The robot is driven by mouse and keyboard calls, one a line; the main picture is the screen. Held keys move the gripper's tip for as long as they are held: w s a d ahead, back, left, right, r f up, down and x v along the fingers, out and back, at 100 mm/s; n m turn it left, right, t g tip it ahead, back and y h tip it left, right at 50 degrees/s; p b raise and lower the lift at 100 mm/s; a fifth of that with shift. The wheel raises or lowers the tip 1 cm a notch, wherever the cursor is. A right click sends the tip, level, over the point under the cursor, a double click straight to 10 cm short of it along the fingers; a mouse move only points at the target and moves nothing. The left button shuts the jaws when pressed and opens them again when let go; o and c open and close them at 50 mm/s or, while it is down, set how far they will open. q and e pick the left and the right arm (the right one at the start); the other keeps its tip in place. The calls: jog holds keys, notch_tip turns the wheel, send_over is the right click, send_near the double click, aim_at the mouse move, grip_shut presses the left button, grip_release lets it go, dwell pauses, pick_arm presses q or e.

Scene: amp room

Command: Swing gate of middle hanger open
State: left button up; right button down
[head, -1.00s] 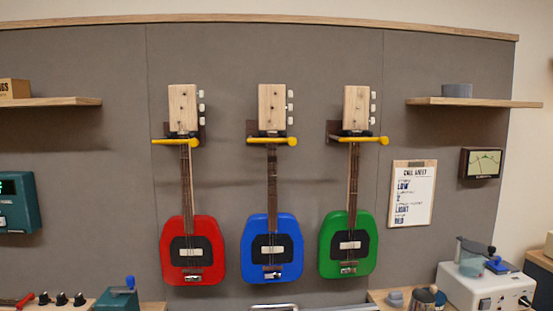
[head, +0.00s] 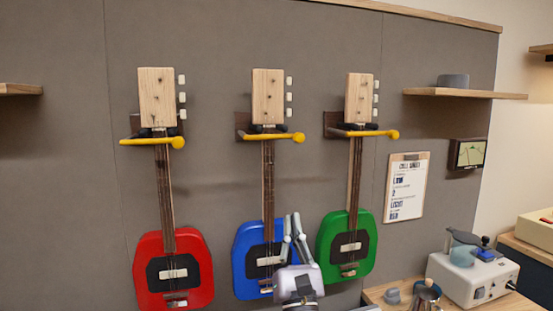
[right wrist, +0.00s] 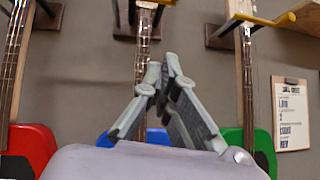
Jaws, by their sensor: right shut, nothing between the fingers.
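The middle hanger's yellow gate (head: 270,136) lies across the neck of the blue guitar (head: 252,262), just below its wooden headstock. Its round knob (head: 299,137) is at the right end. My right gripper (head: 291,215) is shut and empty, pointing up in front of the blue guitar's body, well below the gate. In the right wrist view, its fingertips (right wrist: 167,68) meet in front of the middle neck, and the gate there is cut off by the top edge. The gripper hides part of the blue body. My left gripper is not in view.
A red guitar (head: 172,245) and a green guitar (head: 345,262) hang on either side, with yellow gates (head: 152,141) and (head: 364,133) across their necks. A call sheet (head: 405,188) hangs at right, below a shelf (head: 464,94). A cream appliance (head: 474,275) stands at lower right.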

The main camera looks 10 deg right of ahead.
jog(key=shift+s+d+r+m+h, duration=0.15)
jog(key=shift+s+r+m, duration=0.05)
jog(key=shift+r+m, duration=0.2)
jog(key=shift+s+d+r+m+h, duration=0.1)
jog(key=shift+s+r+m+h, duration=0.15)
jog(key=shift+r, duration=0.2)
jog(key=p, duration=0.4)
send_near(274, 138)
jog(key=w+d+f, duration=0.2)
jog(key=w+d, duration=0.2)
jog(key=r+p, duration=0.1)
jog(key=r, duration=0.1)
jog(key=r+p, duration=0.2)
jog(key=shift+d+r, duration=0.15)
jog(key=shift+d, duration=0.25)
jog(key=shift+d+r+n+y, duration=0.15)
jog(key=shift+r+n+y, duration=0.05)
jog(key=shift+n+y, duration=0.6)
